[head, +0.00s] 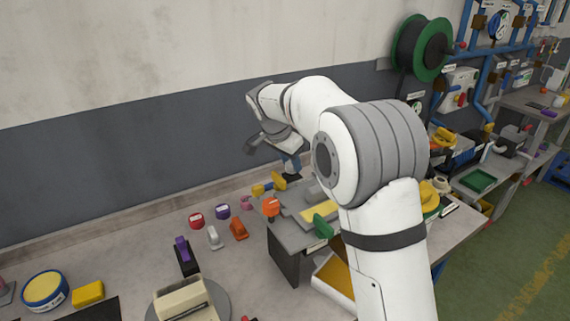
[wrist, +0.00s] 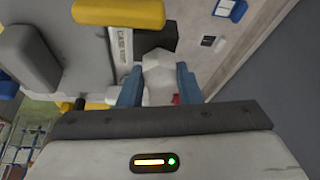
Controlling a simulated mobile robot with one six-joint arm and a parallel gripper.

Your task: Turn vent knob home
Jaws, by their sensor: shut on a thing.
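In the wrist view a pale, faceted knob (wrist: 158,68) sits beside a plate (wrist: 121,50) whose label seems to read "CASE VENT". My gripper (wrist: 158,88) has one blue finger on each side of the knob and is shut on it. The knob's base is partly hidden by the fingers and the wrist. In the head view my gripper (head: 291,163) is at the far side of the grey case (head: 289,237). The knob cannot be made out there, and my arm covers part of the case. The knob's exact angle cannot be told.
A yellow handle (wrist: 118,12) lies close to the knob, with a rounded grey part (wrist: 28,58) beyond. In the head view an orange knob (head: 271,207) and a green knob (head: 323,226) stick out from the case. Several small handles lie on the bench left of it.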

